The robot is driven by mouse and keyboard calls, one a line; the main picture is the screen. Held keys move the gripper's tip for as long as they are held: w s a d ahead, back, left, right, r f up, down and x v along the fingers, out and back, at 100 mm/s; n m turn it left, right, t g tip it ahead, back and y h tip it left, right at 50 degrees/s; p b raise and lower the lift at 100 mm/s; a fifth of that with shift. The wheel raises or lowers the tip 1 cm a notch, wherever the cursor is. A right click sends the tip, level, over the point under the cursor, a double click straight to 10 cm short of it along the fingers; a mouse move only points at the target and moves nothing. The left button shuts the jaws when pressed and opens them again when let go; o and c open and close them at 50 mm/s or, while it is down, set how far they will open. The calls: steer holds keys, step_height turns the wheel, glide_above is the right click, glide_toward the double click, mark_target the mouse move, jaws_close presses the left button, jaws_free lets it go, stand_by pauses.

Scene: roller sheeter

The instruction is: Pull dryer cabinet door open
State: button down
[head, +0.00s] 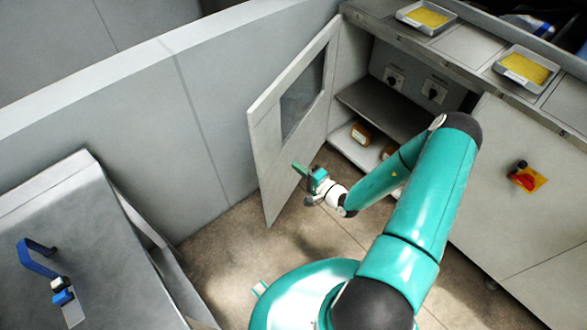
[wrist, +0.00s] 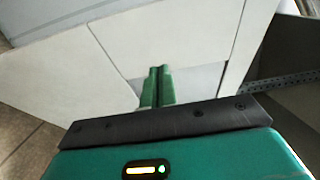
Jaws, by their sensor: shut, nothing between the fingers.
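The dryer cabinet door (head: 268,150) is a pale grey panel with a dark window (head: 303,97). It stands swung well open to the left of the cabinet opening. The cabinet's inside shows a shelf (head: 385,108) and a lower level. My gripper (head: 300,169) is at the door's inner face in the head view, below the window. In the wrist view my gripper's green fingers (wrist: 157,85) are together with nothing between them, in front of pale panels. I cannot tell whether the fingers touch the door. No door handle shows.
A grey wall panel (head: 120,110) stands behind the door. A grey sloped machine with a blue handle (head: 38,258) is at lower left. A red and yellow switch (head: 527,179) is on the right cabinet. Trays with yellow sheets (head: 428,17) lie on top. Floor is clear below the door.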

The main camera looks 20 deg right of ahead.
steer(key=s, duration=1)
steer(key=shift+s, duration=0.2)
steer(key=s+a+r+n+g+y, duration=0.1)
steer(key=s+a+r+n+g, duration=0.15)
steer(key=r+n+g, duration=0.35)
steer(key=s+a+r+n+g+y, duration=0.15)
steer(key=a+r+g, duration=0.25)
steer(key=r, duration=0.4)
steer(key=s+a+r+n+g+y, duration=0.1)
steer(key=a+r+n+g, duration=0.3)
steer(key=r, duration=0.3)
steer(key=s+r+t+h, duration=0.1)
steer(key=s+r+h, duration=0.1)
steer(key=r, duration=0.4)
steer(key=s+d+r+n+t+h, duration=0.1)
steer(key=s+r+h, duration=0.2)
steer(key=r+h, duration=0.2)
steer(key=s+d+r+t+h, duration=0.1)
steer(key=s+r+h, duration=0.2)
steer(key=r, duration=0.6)
steer(key=shift+s+r+h, duration=0.15)
steer(key=shift+s+h, duration=0.05)
steer(key=shift+h, duration=0.45)
